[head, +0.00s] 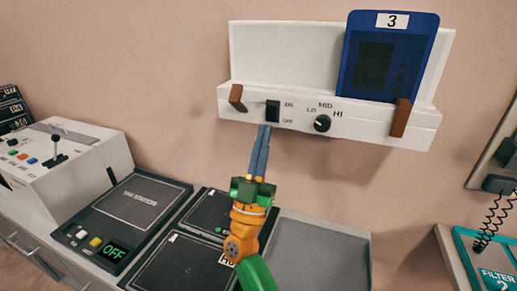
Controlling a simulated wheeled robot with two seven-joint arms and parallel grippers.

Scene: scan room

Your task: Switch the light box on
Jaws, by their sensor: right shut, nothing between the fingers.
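The light box (285,60) is a white unit on the wall with a front ledge and a pale back panel. I cannot tell from its look whether the panel is lit. A black rocker switch (272,110) is on the ledge's left part, with a small label above and OFF below at its right. A black knob (322,123) marked LO, MID and HI is right of it. My right gripper (265,128) is shut and empty, its blue fingers pointing up with the tips just below the switch. I cannot tell if they touch it. My left gripper is out of view.
A teal filter box (470,262) is lower right.

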